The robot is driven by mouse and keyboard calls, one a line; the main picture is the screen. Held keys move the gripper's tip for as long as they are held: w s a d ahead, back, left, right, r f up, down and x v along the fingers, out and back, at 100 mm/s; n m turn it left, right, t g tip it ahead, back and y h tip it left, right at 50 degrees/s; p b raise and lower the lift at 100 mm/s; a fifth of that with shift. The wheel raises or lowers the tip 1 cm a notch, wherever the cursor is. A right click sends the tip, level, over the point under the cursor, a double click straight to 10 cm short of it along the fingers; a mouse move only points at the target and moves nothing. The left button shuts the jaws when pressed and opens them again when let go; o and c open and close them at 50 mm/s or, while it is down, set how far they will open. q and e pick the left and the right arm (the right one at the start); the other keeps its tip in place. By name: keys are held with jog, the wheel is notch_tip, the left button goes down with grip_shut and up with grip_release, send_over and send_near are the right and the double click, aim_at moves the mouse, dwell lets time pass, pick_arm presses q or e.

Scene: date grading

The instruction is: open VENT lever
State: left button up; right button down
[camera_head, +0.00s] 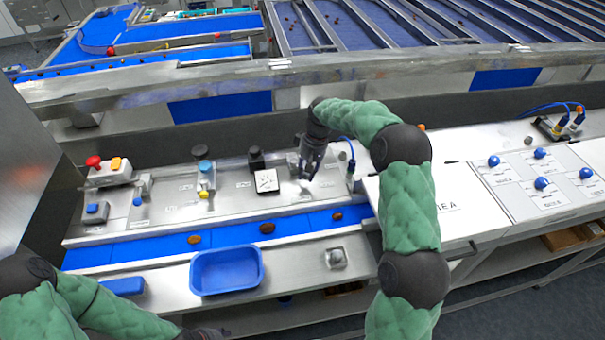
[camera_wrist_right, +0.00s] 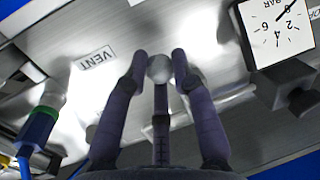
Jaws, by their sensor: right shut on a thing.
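The VENT label (camera_wrist_right: 95,60) lies on the metal panel in the right wrist view. Beside it, the round pale grey knob of the VENT lever (camera_wrist_right: 159,69) sits between the fingertips of my right gripper (camera_wrist_right: 160,62). The fingers are closed on the knob from both sides. In the head view my right gripper (camera_head: 308,174) points down at the panel, right of the gauge, and hides most of the lever. My left gripper (camera_head: 204,334) is only a dark piece at the bottom edge; its fingers cannot be made out.
A square pressure gauge (camera_head: 267,181) stands left of my right gripper and also shows in the wrist view (camera_wrist_right: 278,28). A blue-green hose fitting (camera_wrist_right: 38,127) stands on the other side. A blue belt (camera_head: 165,246) with dates and a blue tray (camera_head: 227,289) lie in front.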

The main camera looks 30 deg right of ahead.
jog(key=d+n, duration=0.1)
jog(key=n, duration=0.2)
jog(key=shift+w+d+g, duration=0.3)
jog(key=shift+w+d, duration=0.1)
jog(key=d+n, duration=0.1)
jog(key=w+n+p, duration=0.1)
jog(key=n, duration=0.1)
jog(key=shift+w+d+r+n+g, duration=0.1)
jog(key=shift+w+d+n+g, duration=0.05)
jog(key=shift+d+n+g, duration=0.2)
jog(key=w+n, duration=0.1)
jog(key=d+n+p, duration=0.1)
jog(key=n, duration=0.1)
jog(key=shift+w+d+g+h, duration=0.15)
jog(key=shift+w+g+h, duration=0.1)
jog(key=shift+w+h, duration=0.1)
jog(key=shift+w+d+n+h+p, duration=0.2)
jog(key=shift+w+n+p, duration=0.3)
jog(key=shift+n, duration=0.45)
jog(key=shift+w+d+n+h+p, duration=0.15)
jog(key=shift+w+n+p, duration=0.3)
jog(key=shift+n, duration=0.45)
jog(key=c, duration=1)
grip_release()
